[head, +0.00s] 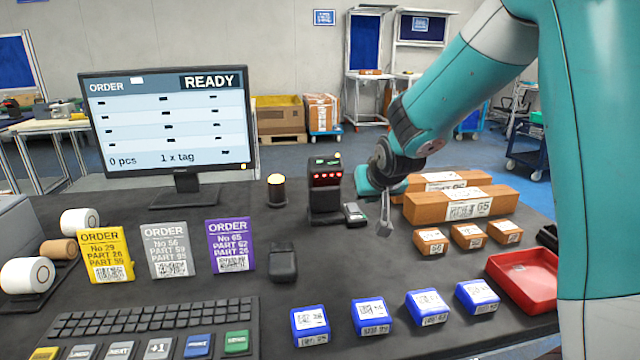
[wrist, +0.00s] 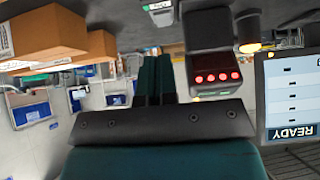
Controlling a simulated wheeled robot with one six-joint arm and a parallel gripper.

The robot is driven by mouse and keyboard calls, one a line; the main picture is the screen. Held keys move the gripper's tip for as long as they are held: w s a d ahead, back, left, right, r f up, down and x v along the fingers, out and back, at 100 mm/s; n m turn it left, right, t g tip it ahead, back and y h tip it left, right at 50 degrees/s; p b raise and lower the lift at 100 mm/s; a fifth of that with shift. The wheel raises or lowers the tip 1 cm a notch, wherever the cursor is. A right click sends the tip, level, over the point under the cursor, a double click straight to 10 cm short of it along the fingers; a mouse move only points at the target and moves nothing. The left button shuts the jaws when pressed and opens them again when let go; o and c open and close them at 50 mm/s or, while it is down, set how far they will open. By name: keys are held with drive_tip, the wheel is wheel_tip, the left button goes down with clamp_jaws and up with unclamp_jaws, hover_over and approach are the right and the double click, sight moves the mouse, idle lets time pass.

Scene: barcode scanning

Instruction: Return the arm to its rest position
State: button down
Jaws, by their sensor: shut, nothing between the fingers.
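My gripper (head: 385,222) hangs at the end of my teal and grey arm, above the dark table, between a black device with red lights (head: 326,190) and the brown cartons. Its fingers are shut and hold nothing. In the wrist view my gripper's teal fingers (wrist: 154,80) lie close together. That view is upside down, with the black device (wrist: 212,75) to the right of the fingers and a brown carton (wrist: 50,32) to the left.
A monitor (head: 170,120) reading READY stands at the left. Yellow, grey and purple order cards stand before it. Blue boxes (head: 428,306), small brown boxes (head: 468,236), long cartons (head: 460,204) and a red tray (head: 505,268) occupy the right side. A keyboard (head: 150,318) lies in front.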

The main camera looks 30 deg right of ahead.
drive_tip(key=s+a+r+n+g+y+p, duration=0.1)
drive_tip(key=s+a+r+n+y+p, duration=0.15)
drive_tip(key=s+a, duration=0.4)
drive_tip(key=s+a+r+n+g+y+p, duration=0.1)
drive_tip(key=s+a+r+n+g+y, duration=0.2)
drive_tip(key=a, duration=0.6)
drive_tip(key=s+a+r+n+g, duration=0.1)
drive_tip(key=s+a, duration=0.1)
drive_tip(key=s, duration=0.4)
drive_tip(key=s+a+r+n+g+p, duration=0.1)
drive_tip(key=s+a+n, duration=0.1)
drive_tip(key=s, duration=0.5)
drive_tip(key=s+a+r+n+g+y, duration=0.1)
drive_tip(key=s+a+g, duration=0.1)
drive_tip(key=s+a, duration=0.2)
drive_tip(key=s, duration=0.3)
drive_tip(key=shift+r+n+p, duration=0.3)
drive_tip(key=shift+r+n, duration=0.05)
drive_tip(key=shift+r, duration=0.05)
